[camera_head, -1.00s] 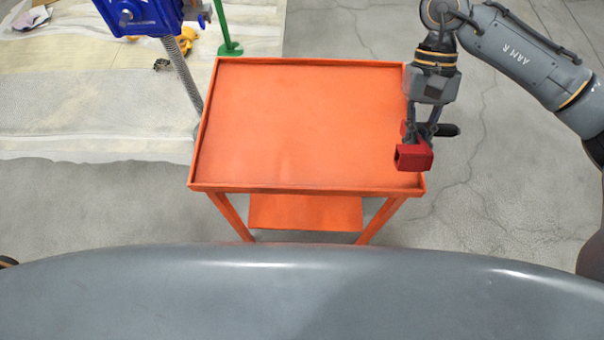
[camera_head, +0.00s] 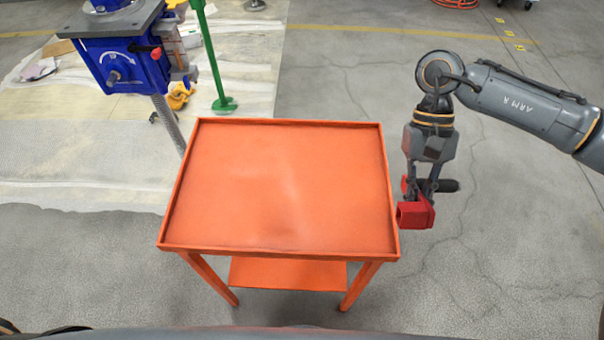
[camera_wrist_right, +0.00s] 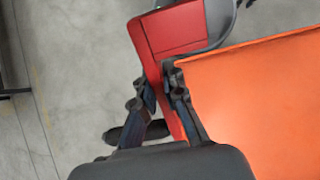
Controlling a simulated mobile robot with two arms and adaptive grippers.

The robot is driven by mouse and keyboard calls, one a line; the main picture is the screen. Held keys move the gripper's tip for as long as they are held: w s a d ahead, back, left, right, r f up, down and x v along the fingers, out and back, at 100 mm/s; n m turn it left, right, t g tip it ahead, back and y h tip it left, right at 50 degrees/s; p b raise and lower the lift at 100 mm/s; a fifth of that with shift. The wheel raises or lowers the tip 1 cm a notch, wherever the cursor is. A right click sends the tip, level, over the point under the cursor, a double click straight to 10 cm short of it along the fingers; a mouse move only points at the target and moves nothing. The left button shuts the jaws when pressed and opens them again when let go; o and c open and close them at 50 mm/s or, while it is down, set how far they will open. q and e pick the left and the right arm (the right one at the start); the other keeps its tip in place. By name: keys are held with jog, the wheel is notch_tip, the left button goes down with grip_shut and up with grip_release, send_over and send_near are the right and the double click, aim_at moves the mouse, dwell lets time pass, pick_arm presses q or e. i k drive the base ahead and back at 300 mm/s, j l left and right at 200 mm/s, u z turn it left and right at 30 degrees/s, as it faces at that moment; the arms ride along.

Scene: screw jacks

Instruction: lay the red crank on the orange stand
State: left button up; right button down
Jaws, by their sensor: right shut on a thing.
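The red crank (camera_head: 415,212) has a block-like red end and a dark handle, which points right in the head view. My right gripper (camera_head: 419,194) is shut on the red crank, just off the right edge of the stand. In the right wrist view, the crank (camera_wrist_right: 172,38) extends past the fingers (camera_wrist_right: 160,92), beside the stand's edge. The orange stand (camera_head: 280,190) has an empty, rimmed top and a lower shelf. In the head view part of the crank is hidden by the fingers. My left gripper does not show.
A blue screw jack (camera_head: 122,62) with a grey top plate stands beyond the stand at the upper left, on a pale sheet (camera_head: 85,165). A green post (camera_head: 212,60) stands next to it. The concrete floor right of the stand is clear.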

aim_at(281, 162)
jog(key=i+l+u, duration=0.15)
jog(key=l, duration=0.5)
jog(key=l+u, duration=0.15)
jog(key=l, duration=0.5)
jog(key=u, duration=1.7)
